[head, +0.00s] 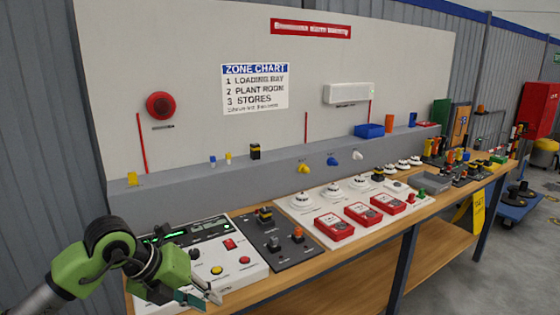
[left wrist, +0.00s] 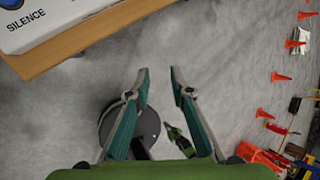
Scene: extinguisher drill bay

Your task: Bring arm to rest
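My left gripper (head: 207,298) is at the lower left of the head view, in front of the white control panel (head: 239,265) at the bench's near end. In the left wrist view its two teal fingers (left wrist: 158,80) are spread apart with nothing between them. The fingers hang over the grey floor, just off the bench edge. A corner of the panel marked SILENCE (left wrist: 60,15) shows at the upper left there. My right gripper is in neither view.
The wooden bench (head: 345,242) carries a dark switch plate (head: 275,250), red call points (head: 361,213) and white detectors (head: 302,200). In the left wrist view a dark round object (left wrist: 148,125) lies below the fingers, with orange cones (left wrist: 281,77) at right.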

